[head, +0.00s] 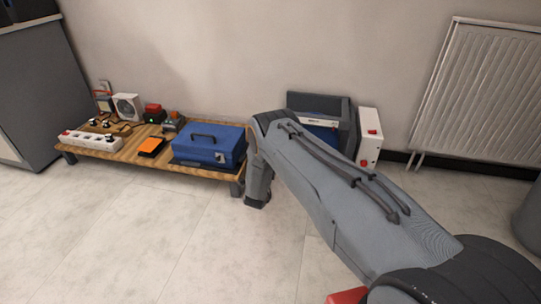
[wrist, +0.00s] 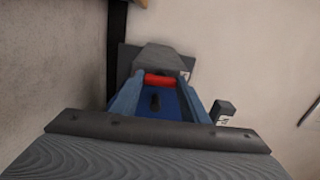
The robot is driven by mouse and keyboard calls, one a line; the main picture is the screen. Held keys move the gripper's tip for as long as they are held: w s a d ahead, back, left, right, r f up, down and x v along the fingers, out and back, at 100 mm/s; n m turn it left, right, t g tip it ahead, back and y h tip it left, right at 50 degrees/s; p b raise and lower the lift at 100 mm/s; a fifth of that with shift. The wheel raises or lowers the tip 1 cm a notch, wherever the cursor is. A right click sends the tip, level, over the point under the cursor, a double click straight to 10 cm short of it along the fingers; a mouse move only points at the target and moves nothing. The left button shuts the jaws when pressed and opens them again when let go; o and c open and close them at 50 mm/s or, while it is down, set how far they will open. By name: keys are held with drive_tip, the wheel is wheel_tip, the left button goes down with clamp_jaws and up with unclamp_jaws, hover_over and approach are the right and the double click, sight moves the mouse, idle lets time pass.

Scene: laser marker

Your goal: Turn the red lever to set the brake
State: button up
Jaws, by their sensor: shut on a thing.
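The red lever (wrist: 160,80) shows as a short red bar in the wrist view, lying crosswise between my fingertips. My gripper (wrist: 161,84) is shut on it, one blue-grey finger at each end. Behind the lever are a blue panel (wrist: 172,102) with a small black part and a grey housing (wrist: 158,60). In the head view the grey and blue machine (head: 347,112) stands on the floor against the wall. My arm crosses in front of it and hides the lever and my fingers there.
A white box (head: 369,136) with red parts stands at the machine's right. A low wooden table (head: 105,150) at left holds a blue toolbox (head: 209,145), a white power strip (head: 91,140) and small devices. A radiator (head: 482,92) is at right. The front floor at left is clear.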

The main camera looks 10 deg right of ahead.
drive_tip(key=shift+m, duration=0.3)
idle(0.4)
drive_tip(key=o, duration=1.1)
drive_tip(key=shift+c, duration=0.2)
drive_tip(key=p+v, duration=0.3)
drive_tip(key=v, duration=0.5)
drive_tip(key=shift+w, duration=0.15)
